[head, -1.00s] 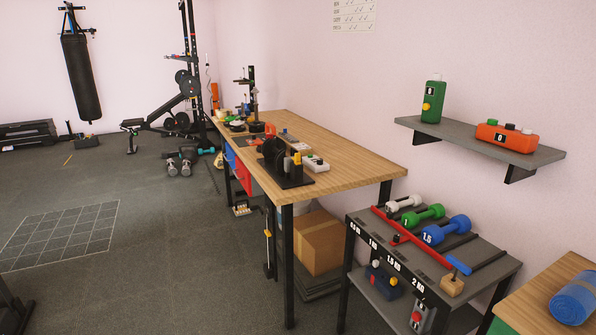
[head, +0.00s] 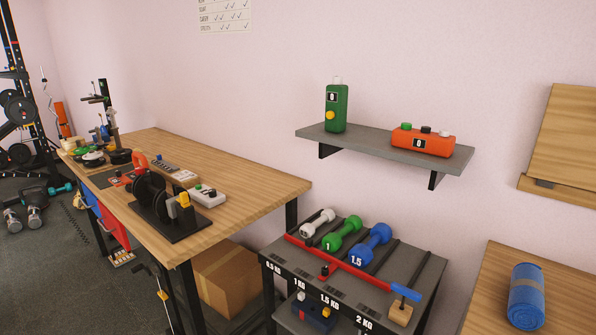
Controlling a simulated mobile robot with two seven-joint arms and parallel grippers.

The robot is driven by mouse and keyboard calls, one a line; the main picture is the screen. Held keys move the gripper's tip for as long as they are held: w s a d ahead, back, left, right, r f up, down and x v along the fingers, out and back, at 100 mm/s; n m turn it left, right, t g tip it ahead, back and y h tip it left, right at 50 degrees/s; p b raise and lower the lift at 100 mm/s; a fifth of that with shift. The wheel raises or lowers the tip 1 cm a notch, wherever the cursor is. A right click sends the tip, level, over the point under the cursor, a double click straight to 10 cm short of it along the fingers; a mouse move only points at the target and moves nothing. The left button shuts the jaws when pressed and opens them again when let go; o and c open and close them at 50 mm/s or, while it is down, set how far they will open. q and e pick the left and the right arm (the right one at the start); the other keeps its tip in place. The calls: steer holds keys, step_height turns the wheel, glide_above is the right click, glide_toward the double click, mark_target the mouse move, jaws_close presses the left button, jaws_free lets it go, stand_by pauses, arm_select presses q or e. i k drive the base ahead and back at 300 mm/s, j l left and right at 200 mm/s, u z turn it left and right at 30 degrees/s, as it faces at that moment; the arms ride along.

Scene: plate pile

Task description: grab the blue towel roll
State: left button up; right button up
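The blue towel roll (head: 526,298) lies on a wooden table (head: 484,287) at the lower right of the head view. It is a rolled blue cylinder with a greyish band around its middle. All of the roll shows, and nothing touches it except the tabletop. Neither of my grippers shows in the head view.
A dumbbell rack (head: 420,266) stands left of the towel table, holding white, green and blue dumbbells. A long workbench (head: 245,188) with equipment stands further left. A wall shelf (head: 380,146) holds a green and an orange box. A wooden board (head: 570,135) hangs at the right.

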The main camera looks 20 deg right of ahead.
mark_target(526, 309)
steer(key=i+j+z, duration=0.2)
steer(key=z, duration=0.25)
steer(key=i+j+z, duration=0.2)
steer(key=j+z, duration=0.2)
steer(key=i+j+z, duration=0.15)
steer(key=z, duration=0.3)
steer(key=j+z, duration=0.45)
